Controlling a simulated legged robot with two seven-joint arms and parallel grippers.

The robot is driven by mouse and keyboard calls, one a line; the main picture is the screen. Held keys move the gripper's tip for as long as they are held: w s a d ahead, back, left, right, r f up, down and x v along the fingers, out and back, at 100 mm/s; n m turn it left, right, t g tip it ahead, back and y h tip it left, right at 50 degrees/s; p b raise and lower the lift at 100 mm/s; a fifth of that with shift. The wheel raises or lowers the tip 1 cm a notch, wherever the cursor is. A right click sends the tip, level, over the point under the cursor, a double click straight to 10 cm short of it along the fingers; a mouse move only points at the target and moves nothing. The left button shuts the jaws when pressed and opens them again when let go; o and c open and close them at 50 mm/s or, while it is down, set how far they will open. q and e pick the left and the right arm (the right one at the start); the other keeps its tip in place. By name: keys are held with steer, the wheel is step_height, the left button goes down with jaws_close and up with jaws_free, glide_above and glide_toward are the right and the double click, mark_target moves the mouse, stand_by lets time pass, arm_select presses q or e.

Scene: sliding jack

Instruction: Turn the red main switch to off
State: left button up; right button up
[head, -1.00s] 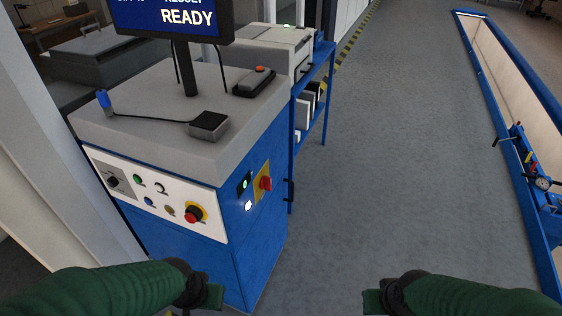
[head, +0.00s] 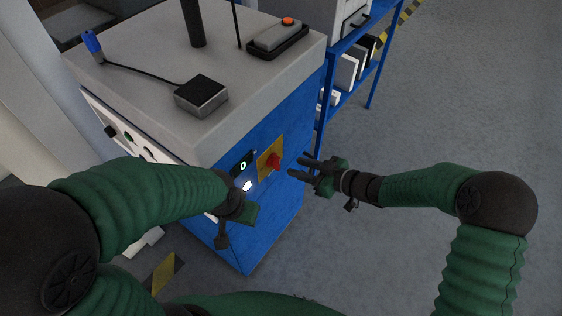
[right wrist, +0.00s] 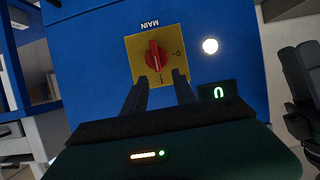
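The red main switch (head: 273,161) sits on a yellow plate on the side of the blue cabinet (head: 285,210). In the right wrist view the red handle (right wrist: 156,57) stands in line with the "I" mark below it, and a "0" mark is to its right. My right gripper (head: 297,167) is open and empty. Its fingers point at the switch, a little short of it; in the right wrist view the fingertips (right wrist: 160,84) lie either side of the handle's lower end. My left gripper (head: 238,212) hangs in front of the cabinet corner; its fingers are unclear.
A lit white lamp (head: 247,186) and a dark module with a green ring (head: 243,165) sit close beside the switch. A blue shelf rack (head: 328,95) stands behind the cabinet. The floor (head: 440,120) to the right is clear.

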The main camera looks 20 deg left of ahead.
mark_target(280, 161)
steer(key=x, duration=0.6)
steer(key=shift+w+d+f, duration=0.15)
steer(key=shift+w+f, duration=0.15)
steer(key=shift+w+a+f, duration=0.2)
steer(key=shift+a, duration=0.65)
steer(key=c, duration=0.4)
jaws_close()
